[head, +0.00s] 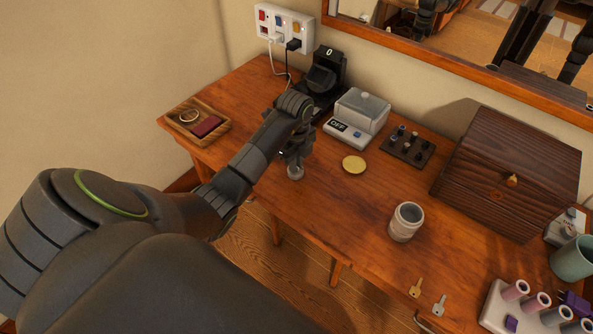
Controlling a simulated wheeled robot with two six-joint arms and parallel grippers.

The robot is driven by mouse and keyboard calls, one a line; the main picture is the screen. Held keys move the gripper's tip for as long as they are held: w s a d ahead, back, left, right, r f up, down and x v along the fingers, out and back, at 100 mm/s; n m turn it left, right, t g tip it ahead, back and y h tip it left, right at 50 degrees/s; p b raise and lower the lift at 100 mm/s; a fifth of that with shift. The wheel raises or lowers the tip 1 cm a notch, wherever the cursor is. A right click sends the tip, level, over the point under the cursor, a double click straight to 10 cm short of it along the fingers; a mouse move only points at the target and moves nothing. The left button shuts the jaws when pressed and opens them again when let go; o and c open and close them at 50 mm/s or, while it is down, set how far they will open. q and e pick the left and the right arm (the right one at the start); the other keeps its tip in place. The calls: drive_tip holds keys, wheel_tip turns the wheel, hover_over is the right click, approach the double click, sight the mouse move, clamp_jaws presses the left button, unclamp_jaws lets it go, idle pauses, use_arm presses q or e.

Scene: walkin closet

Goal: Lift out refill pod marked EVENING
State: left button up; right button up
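No label reading EVENING is legible. A white rack (494,312) at the lower right holds several capped cylinders, the first one pinkish (515,291); these may be the pods. A dark tray (425,157) behind the middle of the table holds several small dark and grey pieces. My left gripper (296,165) points down over the table's left-middle part, away from both. A small grey, shiny piece (295,173) is at its fingertips; whether it is held or stands on the table is unclear. My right gripper is not in view.
An open pale jar (405,224) and a gold disc (353,165) stand apart mid-table. A scale marked OFF (345,132), a black device (328,72) and a wooden box (515,165) line the back.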

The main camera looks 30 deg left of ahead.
use_arm(q)
clamp_jaws()
drive_tip(key=shift+r, duration=0.15)
drive_tip(key=shift+r+p, duration=3.15)
drive_tip(key=shift+r, duration=0.25)
